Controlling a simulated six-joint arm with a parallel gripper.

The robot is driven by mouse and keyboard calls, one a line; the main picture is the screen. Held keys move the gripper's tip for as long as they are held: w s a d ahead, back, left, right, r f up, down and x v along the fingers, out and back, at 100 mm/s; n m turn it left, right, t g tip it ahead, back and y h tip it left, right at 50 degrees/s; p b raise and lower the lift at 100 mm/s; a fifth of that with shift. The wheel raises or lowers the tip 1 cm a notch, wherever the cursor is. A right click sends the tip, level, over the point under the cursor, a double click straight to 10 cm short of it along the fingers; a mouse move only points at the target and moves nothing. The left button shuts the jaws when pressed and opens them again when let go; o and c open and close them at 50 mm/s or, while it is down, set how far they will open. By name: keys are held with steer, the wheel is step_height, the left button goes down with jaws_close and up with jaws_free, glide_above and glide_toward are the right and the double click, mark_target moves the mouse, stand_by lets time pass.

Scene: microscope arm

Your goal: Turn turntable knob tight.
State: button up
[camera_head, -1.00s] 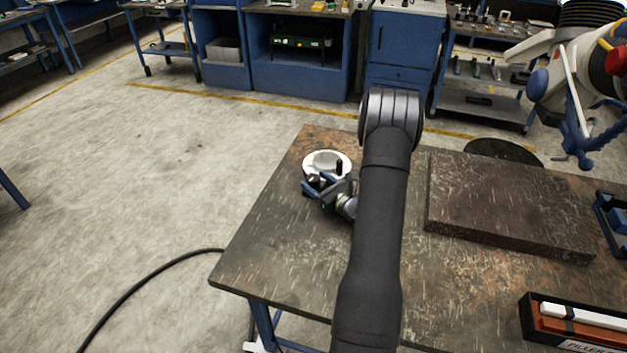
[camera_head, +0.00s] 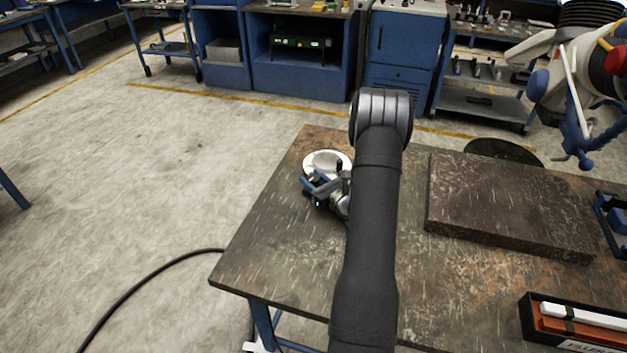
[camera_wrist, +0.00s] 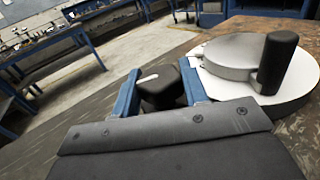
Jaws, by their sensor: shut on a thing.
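The turntable is a round white disc (camera_head: 322,159) near the far left corner of the worn table. In the wrist view its white top (camera_wrist: 225,58) fills the right side, with a black upright post (camera_wrist: 278,62) on it. The black knob (camera_wrist: 161,86), with a white mark on its top, sits at the turntable's side. My gripper (camera_wrist: 162,92) has blue fingers on both sides of the knob and is shut on it. In the head view my gripper (camera_head: 318,186) is at the near side of the turntable, and the knob is hard to make out there.
A thick dark slab (camera_head: 510,205) lies on the table right of my arm. A box with white and orange bars (camera_head: 578,325) is at the front right. A blue-and-white machine (camera_head: 580,80) stands at the upper right. The table's front left area is clear.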

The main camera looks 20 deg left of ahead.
steer(key=shift+m+t+h, duration=1.9)
steer(key=shift+t+h, duration=0.1)
steer(key=shift+t, duration=0.2)
steer(key=o, duration=1)
steer(key=shift+s, duration=0.1)
steer(key=v, duration=1.7)
steer(key=shift+s+d, duration=0.1)
